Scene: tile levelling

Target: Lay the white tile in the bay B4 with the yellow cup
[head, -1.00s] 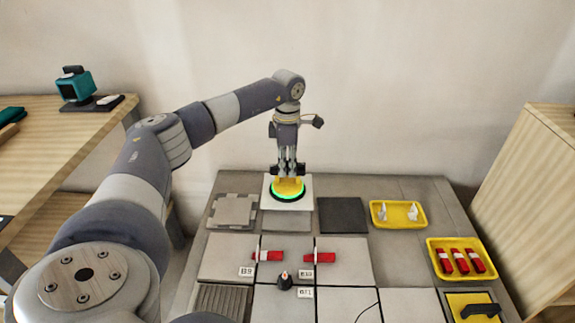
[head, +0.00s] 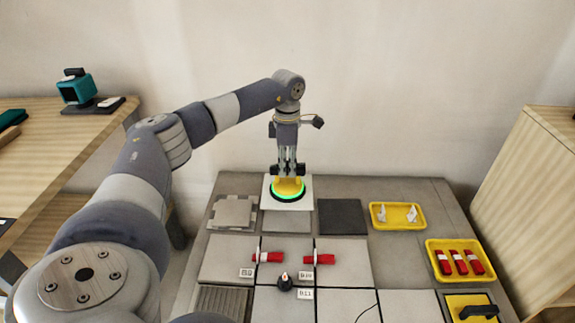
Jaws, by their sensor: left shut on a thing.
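My left gripper (head: 287,169) is shut on the yellow cup (head: 289,186), which has a glowing green ring at its base. The cup sits on the white tile (head: 303,201), near the back edge of the table; whether the tile is lifted or resting is hard to tell. Bay labels B9 (head: 246,272), B10 (head: 306,275) and B11 (head: 305,294) show on the near tiles. I cannot see a label B4. My right gripper is not in view.
Red wedges with white clips (head: 268,257) and (head: 319,259) lie across tile joints, beside a dark knob (head: 285,282). A dark tile (head: 343,216) lies right of the cup. Yellow trays (head: 375,223) and (head: 439,277) hold white clips and red wedges. A yellow tray with a black-handled tool (head: 479,308) is at front right.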

